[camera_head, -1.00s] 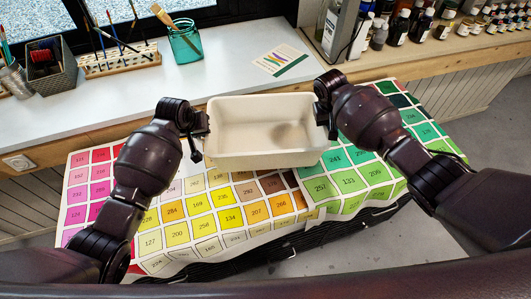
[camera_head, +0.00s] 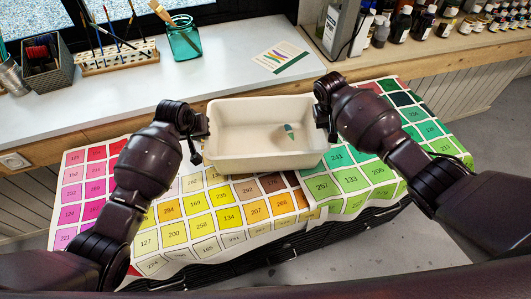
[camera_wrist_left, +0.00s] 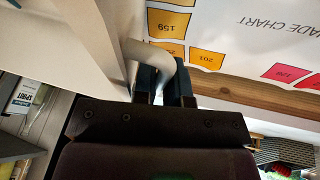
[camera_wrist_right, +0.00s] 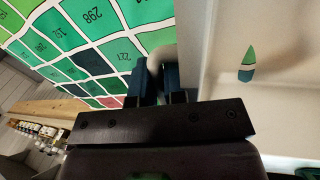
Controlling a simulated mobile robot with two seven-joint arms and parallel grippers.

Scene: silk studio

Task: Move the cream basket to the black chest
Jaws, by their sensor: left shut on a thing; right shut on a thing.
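The cream basket (camera_head: 235,165) is a rectangular open tub in the middle of the head view, over the colour chart cloth. My left gripper (camera_head: 204,128) is shut on the handle at its left end. The left wrist view shows this handle (camera_wrist_left: 150,52) between the fingers. My right gripper (camera_head: 324,115) is shut on the right-end handle, which shows in the right wrist view (camera_wrist_right: 158,57). A small green and white pointed thing (camera_head: 289,131) shows inside the basket. The black chest (camera_head: 290,247) is mostly hidden under the cloth. I cannot tell whether the basket touches the cloth.
The colour chart cloth (camera_head: 176,235) spreads over the chest. Behind it a white worktop (camera_head: 110,105) holds a brush rack (camera_head: 120,60), a teal jar (camera_head: 184,42) and a card (camera_head: 281,58). Paint bottles (camera_head: 401,25) stand at the back right. Grey floor (camera_head: 500,130) is clear at right.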

